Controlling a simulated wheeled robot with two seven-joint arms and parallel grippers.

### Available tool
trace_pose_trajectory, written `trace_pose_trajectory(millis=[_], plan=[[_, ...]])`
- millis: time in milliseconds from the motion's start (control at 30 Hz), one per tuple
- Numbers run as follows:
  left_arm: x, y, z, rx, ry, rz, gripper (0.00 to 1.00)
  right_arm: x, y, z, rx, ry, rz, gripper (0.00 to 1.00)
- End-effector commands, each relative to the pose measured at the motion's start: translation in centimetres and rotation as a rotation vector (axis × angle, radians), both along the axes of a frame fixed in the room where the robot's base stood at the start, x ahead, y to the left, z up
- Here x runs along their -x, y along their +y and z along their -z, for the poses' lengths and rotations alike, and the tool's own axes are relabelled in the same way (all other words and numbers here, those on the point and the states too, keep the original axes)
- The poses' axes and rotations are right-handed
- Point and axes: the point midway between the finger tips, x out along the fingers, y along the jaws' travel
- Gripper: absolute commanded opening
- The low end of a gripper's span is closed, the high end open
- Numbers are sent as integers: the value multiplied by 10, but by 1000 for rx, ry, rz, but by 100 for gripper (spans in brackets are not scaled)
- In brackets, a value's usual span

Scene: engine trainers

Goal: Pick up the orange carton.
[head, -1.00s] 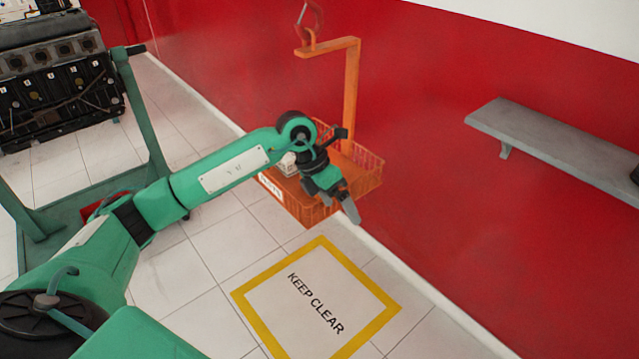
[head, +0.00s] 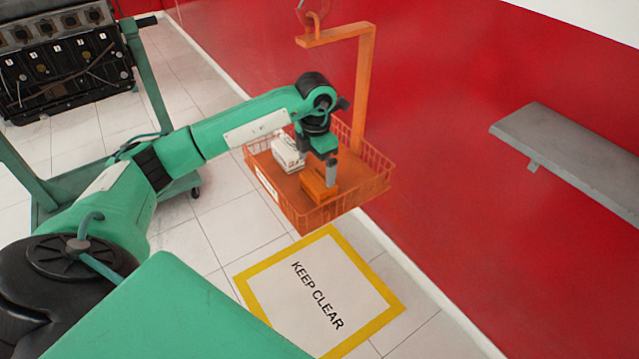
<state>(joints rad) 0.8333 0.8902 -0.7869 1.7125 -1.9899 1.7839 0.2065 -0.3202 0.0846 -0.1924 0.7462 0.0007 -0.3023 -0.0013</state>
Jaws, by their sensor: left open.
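The orange carton (head: 316,187) is a small box on the floor of a hanging orange basket (head: 292,214), right of its middle. My left gripper (head: 329,178) points down over the basket, with its fingers right at the carton. It is open. Part of the carton is hidden behind the fingers, and I cannot tell whether they touch it or stand around it. My right gripper is not in view.
A white item (head: 287,152) sits in the basket, left of the carton. The basket hangs from an orange bracket (head: 364,85) by the red wall. A grey shelf (head: 575,150) is at right. A green engine stand (head: 148,85) is at left. The yellow-framed floor area is clear.

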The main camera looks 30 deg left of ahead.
Motion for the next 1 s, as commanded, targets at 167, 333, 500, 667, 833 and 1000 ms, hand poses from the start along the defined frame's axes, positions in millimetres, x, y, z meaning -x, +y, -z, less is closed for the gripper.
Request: trace_pose_trajectory(millis=[167, 333, 500, 667, 833, 1000], plan=[[0, 0, 25, 0, 2, 0, 100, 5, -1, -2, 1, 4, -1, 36], [-1, -1, 35, 0, 2, 0, 100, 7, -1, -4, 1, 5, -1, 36], [-5, -3, 59, 3, 4, 0, 100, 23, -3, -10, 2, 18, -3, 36], [-5, -2, 78, 2, 1, 0, 100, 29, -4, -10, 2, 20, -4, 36], [-6, -2, 83, 0, 0, 0, 100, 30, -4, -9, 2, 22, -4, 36], [-6, -2, 83, 0, -1, 0, 88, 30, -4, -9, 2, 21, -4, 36]])
